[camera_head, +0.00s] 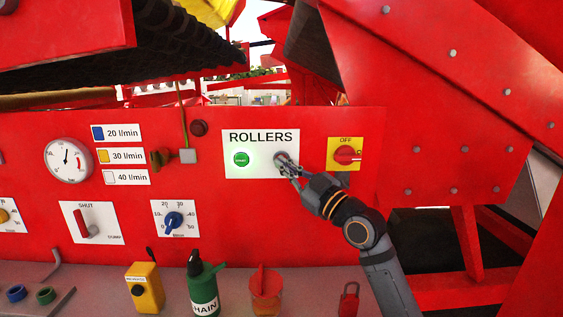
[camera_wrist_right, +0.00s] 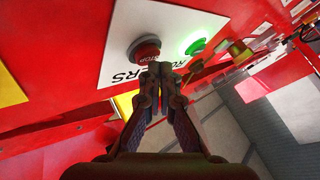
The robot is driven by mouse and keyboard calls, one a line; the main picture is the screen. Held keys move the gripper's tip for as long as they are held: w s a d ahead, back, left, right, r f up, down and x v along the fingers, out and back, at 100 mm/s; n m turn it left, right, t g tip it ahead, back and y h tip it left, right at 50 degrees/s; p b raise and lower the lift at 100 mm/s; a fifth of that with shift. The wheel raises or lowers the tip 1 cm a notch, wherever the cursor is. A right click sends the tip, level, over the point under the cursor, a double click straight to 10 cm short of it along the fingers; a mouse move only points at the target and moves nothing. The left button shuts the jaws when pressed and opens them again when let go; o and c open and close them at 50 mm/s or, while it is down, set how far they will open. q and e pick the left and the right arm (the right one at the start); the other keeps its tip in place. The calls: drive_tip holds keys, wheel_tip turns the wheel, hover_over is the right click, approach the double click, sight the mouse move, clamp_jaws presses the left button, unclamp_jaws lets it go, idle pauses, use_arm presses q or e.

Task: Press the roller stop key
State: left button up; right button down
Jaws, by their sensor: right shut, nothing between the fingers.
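The white ROLLERS panel (camera_head: 262,141) is on the red machine wall. Its green start key (camera_head: 241,159) is lit at the left and also shows in the right wrist view (camera_wrist_right: 196,46). The red stop key (camera_wrist_right: 144,50) sits beside it, marked STOP; in the head view my right gripper covers it. My right gripper (camera_head: 286,164) is shut and empty, with its fingertips (camera_wrist_right: 156,68) at the lower edge of the stop key in the wrist view. I cannot tell whether they touch it. My left gripper is not in view.
A yellow OFF switch plate (camera_head: 354,143) is just right of the panel. A gauge (camera_head: 68,160), flow labels and dials are to the left. A yellow box (camera_head: 147,285), green bottle (camera_head: 203,285), orange-red container (camera_head: 265,290) and red padlock (camera_head: 348,302) stand on the ledge below.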

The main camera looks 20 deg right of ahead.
drive_tip(key=shift+w+d+b, duration=0.1)
drive_tip(key=shift+w+b, duration=0.2)
drive_tip(key=shift+w, duration=0.15)
idle(0.4)
drive_tip(key=shift+s, duration=0.1)
drive_tip(key=shift+s+a, duration=0.25)
drive_tip(key=shift+s, duration=0.5)
drive_tip(key=s, duration=0.2)
drive_tip(key=s+a+p, duration=0.1)
drive_tip(key=s, duration=0.1)
drive_tip(key=shift+s+a, duration=0.2)
drive_tip(key=shift+s, duration=0.2)
idle(0.5)
